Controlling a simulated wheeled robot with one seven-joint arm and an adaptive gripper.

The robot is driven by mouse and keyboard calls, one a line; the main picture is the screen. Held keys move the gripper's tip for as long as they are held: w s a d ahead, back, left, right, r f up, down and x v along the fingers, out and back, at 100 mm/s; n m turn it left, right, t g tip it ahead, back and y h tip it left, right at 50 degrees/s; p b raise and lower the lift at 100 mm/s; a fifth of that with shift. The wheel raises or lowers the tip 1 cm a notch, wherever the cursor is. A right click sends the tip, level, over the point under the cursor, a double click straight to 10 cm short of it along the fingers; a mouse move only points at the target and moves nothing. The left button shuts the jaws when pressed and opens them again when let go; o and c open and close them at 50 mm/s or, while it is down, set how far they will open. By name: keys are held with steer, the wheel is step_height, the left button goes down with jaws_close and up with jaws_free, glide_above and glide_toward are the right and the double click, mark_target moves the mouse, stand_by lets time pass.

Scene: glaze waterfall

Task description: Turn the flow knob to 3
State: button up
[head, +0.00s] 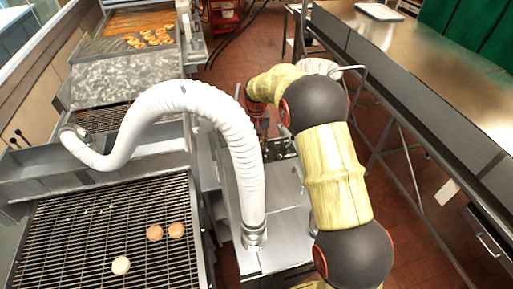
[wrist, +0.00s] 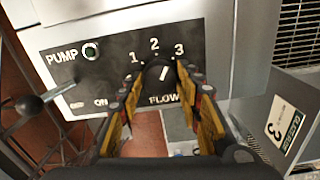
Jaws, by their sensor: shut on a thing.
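In the wrist view, a dark control panel (wrist: 112,62) carries a FLOW dial marked 1, 2 and 3. The black flow knob (wrist: 158,71) sits below the 2, with a white pointer line that slants up and to the right, roughly between 2 and 3. My gripper (wrist: 161,84) has its two yellow-and-black fingers on either side of the knob and is shut on it. The fingers partly cover the knob's sides and the panel's lower part. In the head view my arm hides the knob.
A round PUMP control (wrist: 90,51) is left of the dial. In the head view, a white hose (head: 235,135) arches beside my arm, a wire rack (head: 90,235) holds a few doughnuts, and a steel table (head: 440,75) is right.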

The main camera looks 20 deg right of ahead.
mark_target(256, 148)
steer(key=shift+w+r+m, duration=0.1)
steer(key=shift+m, duration=1.5)
steer(key=o, duration=1.2)
steer(key=shift+c, duration=0.2)
step_height(256, 148, up, 12)
